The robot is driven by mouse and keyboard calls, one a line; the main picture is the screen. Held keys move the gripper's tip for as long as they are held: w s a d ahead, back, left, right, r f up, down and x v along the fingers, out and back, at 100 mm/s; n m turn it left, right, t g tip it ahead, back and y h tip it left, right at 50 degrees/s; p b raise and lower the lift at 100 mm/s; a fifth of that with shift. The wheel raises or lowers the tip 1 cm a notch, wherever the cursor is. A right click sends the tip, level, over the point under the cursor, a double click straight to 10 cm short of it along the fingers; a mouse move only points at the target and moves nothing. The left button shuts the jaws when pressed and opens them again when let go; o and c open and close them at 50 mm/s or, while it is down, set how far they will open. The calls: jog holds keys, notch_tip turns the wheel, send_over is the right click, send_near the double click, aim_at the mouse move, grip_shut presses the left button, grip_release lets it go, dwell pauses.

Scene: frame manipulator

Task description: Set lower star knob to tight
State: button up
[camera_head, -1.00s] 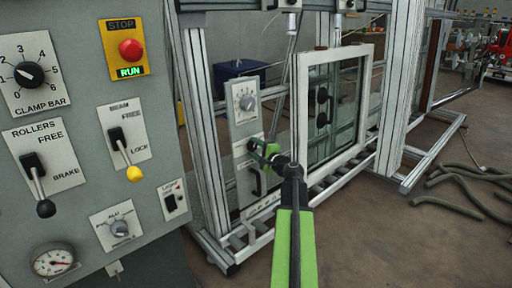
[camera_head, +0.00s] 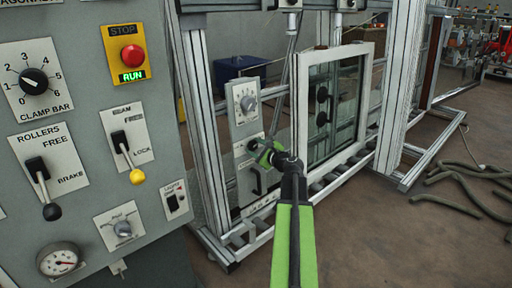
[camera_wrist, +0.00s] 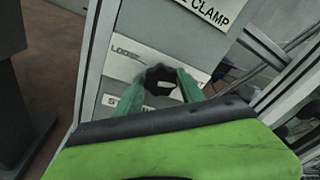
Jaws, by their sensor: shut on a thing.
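The lower star knob (camera_wrist: 160,76) is small and black and sits on a white label plate (camera_wrist: 133,56) in the wrist view. "LOOSE" reads at the plate's left; the word at its right is partly covered by a fingertip. My gripper (camera_wrist: 158,86) has its two green fingertips on either side of the knob, shut on it. A pale patch shows low on the knob; I cannot tell its exact setting. In the head view my gripper (camera_head: 260,150) reaches the narrow grey panel (camera_head: 240,130) and largely hides the knob.
A grey dial (camera_head: 248,103) is above the knob and a black handle (camera_head: 257,183) below it. A white-framed window (camera_head: 369,95) stands close on the right. A large control panel (camera_head: 85,110) with levers fills the left. Open floor (camera_head: 375,240) lies front right.

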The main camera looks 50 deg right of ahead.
dwell(0.5)
jog(key=o, duration=1.4)
jog(key=shift+s+a, duration=0.1)
